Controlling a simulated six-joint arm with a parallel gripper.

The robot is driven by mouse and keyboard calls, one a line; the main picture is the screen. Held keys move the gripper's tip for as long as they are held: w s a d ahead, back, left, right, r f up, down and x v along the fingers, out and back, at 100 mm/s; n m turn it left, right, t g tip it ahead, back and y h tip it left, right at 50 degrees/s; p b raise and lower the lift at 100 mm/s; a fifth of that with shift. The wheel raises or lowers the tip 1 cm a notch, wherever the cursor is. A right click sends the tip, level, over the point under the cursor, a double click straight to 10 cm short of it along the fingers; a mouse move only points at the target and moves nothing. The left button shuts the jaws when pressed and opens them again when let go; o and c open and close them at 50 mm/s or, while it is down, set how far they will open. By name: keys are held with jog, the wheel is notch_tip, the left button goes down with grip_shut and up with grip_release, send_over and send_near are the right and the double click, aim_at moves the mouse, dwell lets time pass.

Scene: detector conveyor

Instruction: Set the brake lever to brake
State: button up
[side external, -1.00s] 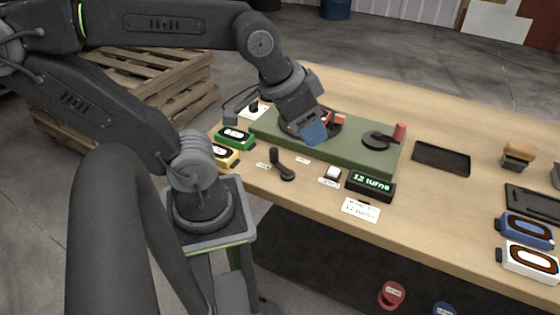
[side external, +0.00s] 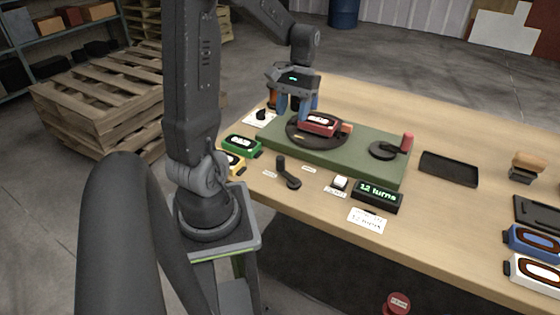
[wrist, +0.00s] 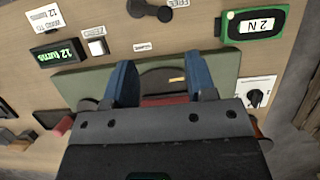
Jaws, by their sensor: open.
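The brake lever (side external: 287,172) is a small black crank on the near side of the wooden table, with its knob end leaning up and left. Small white labels lie on its left (side external: 269,174) and right (side external: 308,169). In the wrist view the lever (wrist: 150,10) is cut by the top edge; the label beside it (wrist: 179,3) seems to read FREE, the other (wrist: 142,46) is too small to read surely. My gripper (side external: 297,112) is open, pointing down over the round black turntable (side external: 305,140), by a red-cased device (side external: 317,124), apart from the lever.
The green base (side external: 360,155) carries the turntable and a red-handled crank (side external: 405,144). A white button (side external: 340,182) and display reading 12 turns (side external: 376,196) stand right.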

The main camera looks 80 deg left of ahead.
aim_at(281, 157)
jog(key=x, duration=1.4)
jog(key=shift+s+a+f, duration=0.15)
jog(key=shift+s+a, duration=0.05)
jog(key=shift+a, duration=0.1)
jog(key=c, duration=0.9)
